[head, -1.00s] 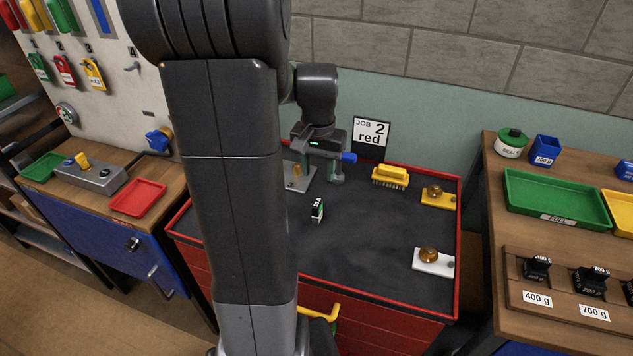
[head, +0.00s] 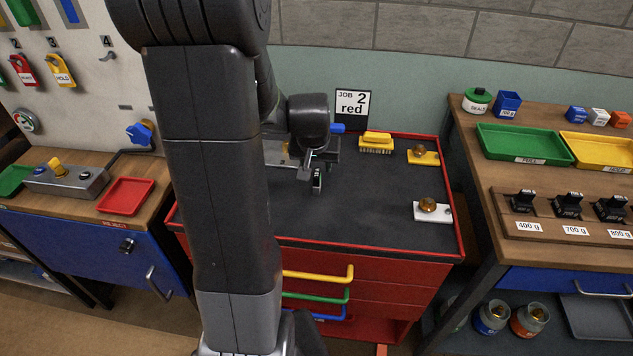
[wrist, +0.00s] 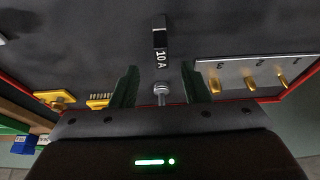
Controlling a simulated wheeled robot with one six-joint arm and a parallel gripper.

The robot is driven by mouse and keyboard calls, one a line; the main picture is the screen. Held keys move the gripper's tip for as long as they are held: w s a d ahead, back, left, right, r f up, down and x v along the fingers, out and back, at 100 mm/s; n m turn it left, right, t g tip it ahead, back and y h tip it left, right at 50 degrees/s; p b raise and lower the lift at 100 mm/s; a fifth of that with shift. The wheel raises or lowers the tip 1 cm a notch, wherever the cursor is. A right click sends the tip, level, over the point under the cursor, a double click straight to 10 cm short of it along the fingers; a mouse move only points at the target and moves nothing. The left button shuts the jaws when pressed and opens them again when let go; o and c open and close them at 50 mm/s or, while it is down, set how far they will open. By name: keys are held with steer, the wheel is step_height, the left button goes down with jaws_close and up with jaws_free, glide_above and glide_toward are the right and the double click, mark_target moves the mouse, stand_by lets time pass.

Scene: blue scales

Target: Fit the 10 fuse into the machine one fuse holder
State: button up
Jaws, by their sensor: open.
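In the head view, the fuse (head: 317,182) shows just below my gripper (head: 312,172). In the wrist view my gripper (wrist: 159,84) is open, its two green-tinted fingers apart, with the fuse ahead of the gap and nothing held. The pale plate of numbered fuse holders (wrist: 235,68) with several brass parts lies to the right there. In the head view this plate (head: 276,152) is mostly hidden behind my arm.
A yellow brush (head: 376,142), a yellow block with a brass knob (head: 423,155) and a white one (head: 432,211) stand on the right of the cabinet top. A "JOB 2 red" sign (head: 352,104) stands behind. The front middle of the top is clear.

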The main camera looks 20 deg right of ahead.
mark_target(316, 173)
steer(key=shift+p+x, duration=0.45)
steer(key=shift+x, duration=2.75)
steer(key=shift+a, duration=0.15)
jaws_close()
